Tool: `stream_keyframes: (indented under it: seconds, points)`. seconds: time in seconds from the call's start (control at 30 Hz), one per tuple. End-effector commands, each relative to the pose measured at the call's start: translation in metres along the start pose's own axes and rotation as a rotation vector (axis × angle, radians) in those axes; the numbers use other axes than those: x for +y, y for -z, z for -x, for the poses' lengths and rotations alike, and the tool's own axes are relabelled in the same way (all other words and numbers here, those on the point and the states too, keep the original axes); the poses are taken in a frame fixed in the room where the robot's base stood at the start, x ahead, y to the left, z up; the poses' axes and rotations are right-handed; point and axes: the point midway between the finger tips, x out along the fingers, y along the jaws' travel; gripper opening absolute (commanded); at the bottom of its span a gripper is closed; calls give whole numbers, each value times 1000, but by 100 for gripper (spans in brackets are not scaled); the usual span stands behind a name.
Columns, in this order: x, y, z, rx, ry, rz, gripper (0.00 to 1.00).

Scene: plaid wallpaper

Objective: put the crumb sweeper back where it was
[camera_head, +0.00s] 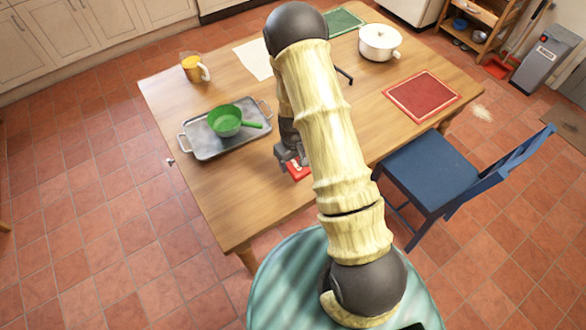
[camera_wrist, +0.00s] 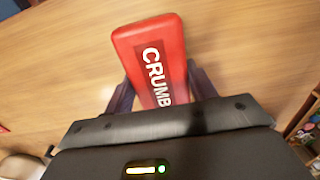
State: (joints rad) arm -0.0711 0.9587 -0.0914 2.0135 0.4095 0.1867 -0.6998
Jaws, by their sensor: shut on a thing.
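The crumb sweeper (camera_wrist: 150,48) is a red block with a dark label reading "CRUMB" in the wrist view. My gripper (camera_wrist: 160,88) is shut on it, one finger on each side. In the head view my gripper (camera_head: 291,158) is over the front part of the wooden table (camera_head: 215,185), and a red part of the crumb sweeper (camera_head: 298,172) shows below it. My arm covers part of it there. I cannot tell whether the sweeper touches the table or is held just above it.
A metal tray (camera_head: 205,147) with a green pan (camera_head: 226,121) stands left of my gripper. A blue chair (camera_head: 430,172) stands at the right.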

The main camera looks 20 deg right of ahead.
Motion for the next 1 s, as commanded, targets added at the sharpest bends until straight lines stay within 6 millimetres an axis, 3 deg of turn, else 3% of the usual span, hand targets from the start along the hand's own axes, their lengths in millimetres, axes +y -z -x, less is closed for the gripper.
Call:
stream_keyframes:
  seconds: [0.43, 0.77, 1.0]
  points:
    - [0, 0, -11, 0, 0, -2, 35]
    - [0, 0, -47, -1, 1, -2, 35]
    - [0, 0, -50, 1, 0, -1, 35]
